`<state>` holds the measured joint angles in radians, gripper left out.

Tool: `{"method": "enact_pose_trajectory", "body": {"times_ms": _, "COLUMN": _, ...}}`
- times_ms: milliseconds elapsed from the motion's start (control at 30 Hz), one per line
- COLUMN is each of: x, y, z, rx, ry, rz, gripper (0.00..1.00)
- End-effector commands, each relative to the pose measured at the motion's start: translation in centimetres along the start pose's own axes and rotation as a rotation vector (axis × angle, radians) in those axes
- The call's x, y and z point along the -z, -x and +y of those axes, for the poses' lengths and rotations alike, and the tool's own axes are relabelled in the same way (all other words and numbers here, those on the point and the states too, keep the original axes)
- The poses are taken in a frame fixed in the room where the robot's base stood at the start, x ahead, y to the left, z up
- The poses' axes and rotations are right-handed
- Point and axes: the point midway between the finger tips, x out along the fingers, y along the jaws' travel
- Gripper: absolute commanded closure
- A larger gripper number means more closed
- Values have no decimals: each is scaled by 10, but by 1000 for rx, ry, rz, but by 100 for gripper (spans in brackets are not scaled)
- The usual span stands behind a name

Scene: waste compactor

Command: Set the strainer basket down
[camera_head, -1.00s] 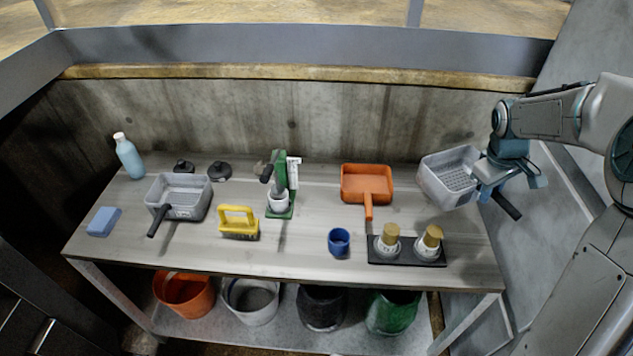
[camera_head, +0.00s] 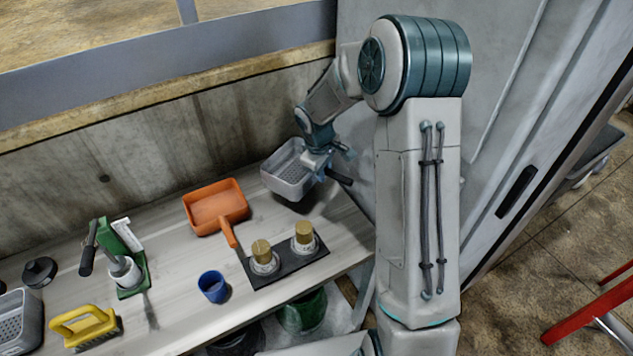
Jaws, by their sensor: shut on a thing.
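The grey strainer basket (camera_head: 284,184) has a perforated floor and a dark handle (camera_head: 338,176). It is at the far right end of the workbench (camera_head: 185,315), against the concrete wall. My gripper (camera_head: 319,165) is shut on the basket at its right, handle side. My gripper's fingers are small in view and partly hidden by the arm. I cannot tell whether the basket's underside touches the bench or hangs just above it.
An orange dustpan (camera_head: 213,208) lies left of the held basket. A black tray (camera_head: 288,264) with two brass-topped pieces and a blue cup (camera_head: 213,287) stand nearer the front. A green press (camera_head: 127,265) and yellow brush (camera_head: 84,326) are at left. A grey metal panel rises at right.

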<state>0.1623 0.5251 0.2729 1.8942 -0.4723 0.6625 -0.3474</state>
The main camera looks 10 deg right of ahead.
Motion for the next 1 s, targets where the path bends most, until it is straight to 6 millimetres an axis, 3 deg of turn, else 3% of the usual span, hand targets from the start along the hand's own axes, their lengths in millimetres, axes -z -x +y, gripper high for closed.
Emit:
{"method": "enact_pose_trajectory", "body": {"times_ms": 400, "x": 1, "y": -43, "z": -9, "rx": 0, "ry": 1, "rz": 1, "gripper": 100}}
{"method": "enact_pose_trajectory", "body": {"times_ms": 733, "x": 1, "y": -48, "z": -10, "rx": -2, "ry": 0, "rz": 2, "gripper": 100}}
{"method": "enact_pose_trajectory", "body": {"times_ms": 767, "x": 1, "y": -47, "z": -10, "rx": -1, "ry": 0, "rz": 1, "gripper": 74}}
{"method": "enact_pose_trajectory", "body": {"times_ms": 800, "x": 1, "y": -47, "z": -10, "rx": -1, "ry": 0, "rz": 1, "gripper": 63}}
{"method": "enact_pose_trajectory", "body": {"times_ms": 1000, "x": 1, "y": -46, "z": -10, "rx": -1, "ry": 0, "rz": 1, "gripper": 61}}
